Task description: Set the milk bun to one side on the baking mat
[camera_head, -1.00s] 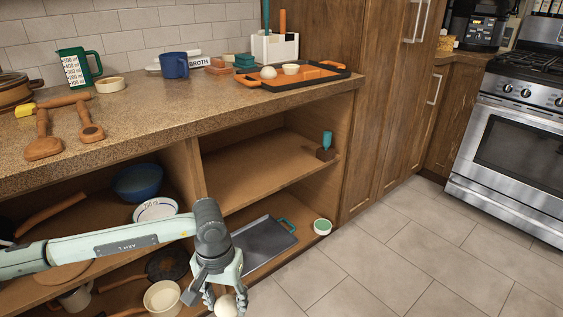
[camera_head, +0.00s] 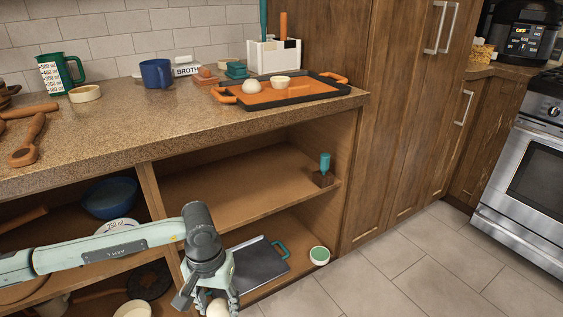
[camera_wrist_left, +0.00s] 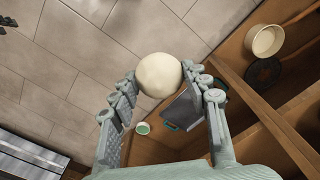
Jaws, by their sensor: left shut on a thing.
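A pale, round milk bun (camera_head: 217,309) is held in my left gripper (camera_head: 218,299), low in front of the open shelves and cut by the bottom edge of the head view. In the left wrist view the bun (camera_wrist_left: 159,74) sits between the fingertips, which are shut on it. The orange baking mat (camera_head: 300,90) lies in a dark tray on the counter, well above and to the right of the gripper. My right gripper is not in view.
The counter (camera_head: 190,122) carries a measuring jug (camera_head: 60,74), a blue mug (camera_head: 156,73) and a white utensil holder (camera_head: 273,56). Its front edge overhangs the open shelves. A grey baking sheet (camera_head: 258,266) and a green-topped bowl (camera_head: 319,256) are below. The tiled floor is clear.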

